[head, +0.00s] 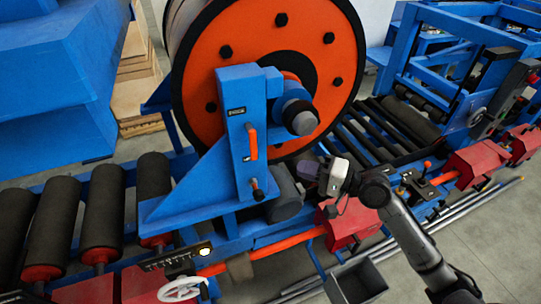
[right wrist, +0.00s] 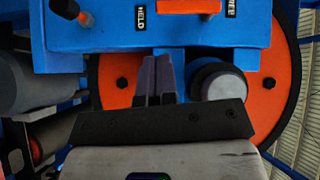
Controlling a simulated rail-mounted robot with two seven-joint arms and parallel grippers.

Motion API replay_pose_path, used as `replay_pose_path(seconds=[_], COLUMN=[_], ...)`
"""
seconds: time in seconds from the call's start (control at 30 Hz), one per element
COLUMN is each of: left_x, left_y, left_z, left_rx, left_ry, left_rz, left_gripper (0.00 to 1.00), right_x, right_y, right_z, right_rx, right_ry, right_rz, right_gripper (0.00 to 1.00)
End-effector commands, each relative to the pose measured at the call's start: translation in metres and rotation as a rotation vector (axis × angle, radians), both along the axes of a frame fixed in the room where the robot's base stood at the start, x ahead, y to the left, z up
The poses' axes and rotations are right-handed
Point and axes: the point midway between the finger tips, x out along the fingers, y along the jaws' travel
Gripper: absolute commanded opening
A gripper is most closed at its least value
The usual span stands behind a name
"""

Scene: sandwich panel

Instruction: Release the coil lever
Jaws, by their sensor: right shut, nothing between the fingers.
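An orange lever handle (head: 251,142) stands on the blue bracket plate beside the big orange coil reel (head: 345,40). In the right wrist view the orange handle (right wrist: 188,6) is partly cut off at the top edge, next to a label reading HELD. A dark-tipped knob with an orange collar (head: 257,188) sits lower on the plate; it also shows in the wrist view (right wrist: 65,8). My right gripper (head: 308,170) is to the right of the plate, apart from the handle. Its dark fingers (right wrist: 158,80) are together and empty. My left gripper is not in view.
The grey hub shaft end (head: 303,122) sticks out above my right gripper. A grey motor-like cylinder (head: 285,195) lies left of it. A white handwheel (head: 182,289) is at lower left, and a grey open bin (head: 355,283) stands below my right arm.

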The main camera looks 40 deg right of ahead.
Motion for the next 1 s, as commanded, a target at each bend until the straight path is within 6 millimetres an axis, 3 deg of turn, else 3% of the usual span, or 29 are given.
replay_pose_path(seconds=[0.23, 0.7, 1.0], left_x=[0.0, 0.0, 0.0], left_y=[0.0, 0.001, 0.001], left_z=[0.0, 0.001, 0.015], left_rx=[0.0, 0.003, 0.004], left_ry=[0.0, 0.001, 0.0], left_rz=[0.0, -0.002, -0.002], left_gripper=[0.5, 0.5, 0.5], right_x=[0.001, 0.002, 0.035], right_y=[-0.002, -0.001, 0.014], right_z=[0.004, 0.004, 0.008], right_rx=[0.136, 0.149, 0.152], right_ry=[0.033, 0.042, 0.041], right_rz=[-0.015, -0.015, -0.016], right_gripper=[0.0, 0.0, 0.0])
